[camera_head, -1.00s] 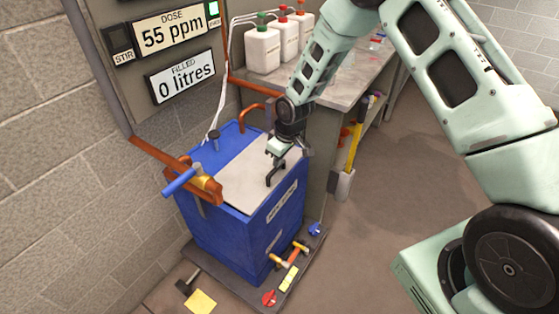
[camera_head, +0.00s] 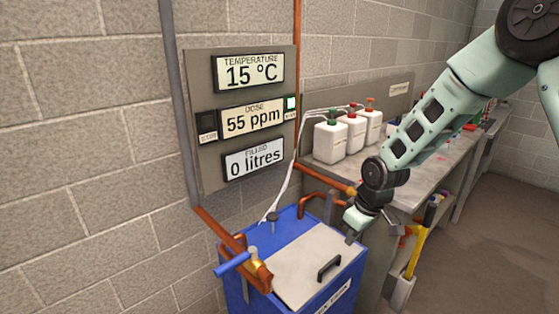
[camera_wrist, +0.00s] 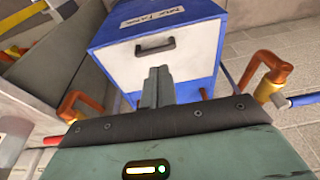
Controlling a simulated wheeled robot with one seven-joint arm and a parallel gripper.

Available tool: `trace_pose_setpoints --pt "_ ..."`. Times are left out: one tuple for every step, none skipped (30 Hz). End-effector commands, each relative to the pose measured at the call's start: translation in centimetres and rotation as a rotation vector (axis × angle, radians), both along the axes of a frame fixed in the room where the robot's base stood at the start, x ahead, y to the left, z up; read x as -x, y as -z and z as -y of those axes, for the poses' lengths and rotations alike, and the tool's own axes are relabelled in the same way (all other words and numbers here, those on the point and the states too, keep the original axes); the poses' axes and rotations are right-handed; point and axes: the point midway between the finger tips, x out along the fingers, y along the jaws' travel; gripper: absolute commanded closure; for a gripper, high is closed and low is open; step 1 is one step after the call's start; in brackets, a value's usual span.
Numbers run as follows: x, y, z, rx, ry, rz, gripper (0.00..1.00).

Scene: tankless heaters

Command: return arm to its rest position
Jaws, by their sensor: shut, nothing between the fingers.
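My gripper (camera_head: 352,236) is over the right rear part of the blue tank, to the right of the black lid handle (camera_head: 329,267) and apart from it. In the wrist view its fingers (camera_wrist: 158,86) are together in front of the grey lid (camera_wrist: 160,60), with nothing between them. The black handle (camera_wrist: 155,47) shows beyond the fingertips. The lid (camera_head: 290,268) lies flat on the blue tank (camera_head: 235,292). My arm reaches in from the upper right.
A panel (camera_head: 205,90) on the block wall reads 15 °C, 55 ppm and 0 litres. White bottles (camera_head: 330,142) stand on the grey bench (camera_head: 425,165). A copper pipe with a blue-handled valve (camera_head: 236,264) is at the tank's left. Floor at the right is clear.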

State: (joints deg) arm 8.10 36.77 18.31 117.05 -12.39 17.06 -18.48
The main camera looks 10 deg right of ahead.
Motion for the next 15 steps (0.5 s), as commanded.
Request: trace_pose_setpoints --pt "1.0 -1.3 -1.4 0.001 -0.011 -0.003 1.0" --pt "1.9 -2.1 -2.3 0.003 -0.017 -0.008 1.0" --pt "3.3 -3.2 -3.5 0.006 -0.024 -0.018 1.0" --pt "4.6 -4.2 -4.5 0.01 -0.028 -0.027 1.0" --pt "6.0 -5.1 -5.5 0.013 -0.034 -0.035 1.0" --pt "8.1 -6.3 -6.8 0.019 -0.04 -0.05 1.0" --pt "9.7 -7.2 -7.6 0.023 -0.043 -0.059 1.0" --pt "11.3 -8.0 -8.3 0.028 -0.047 -0.069 1.0" --pt "13.6 -9.0 -9.2 0.036 -0.05 -0.083 1.0" --pt "15.3 -9.7 -9.7 0.04 -0.053 -0.092 1.0" --pt "17.0 -10.3 -10.1 0.047 -0.054 -0.101 1.0" --pt "19.2 -11.0 -10.5 0.055 -0.056 -0.112 1.0" --pt "20.7 -11.5 -10.7 0.059 -0.057 -0.12 1.0" --pt "22.2 -11.9 -10.8 0.066 -0.058 -0.127 1.0" --pt "24.0 -12.3 -10.8 0.072 -0.058 -0.137 1.0"
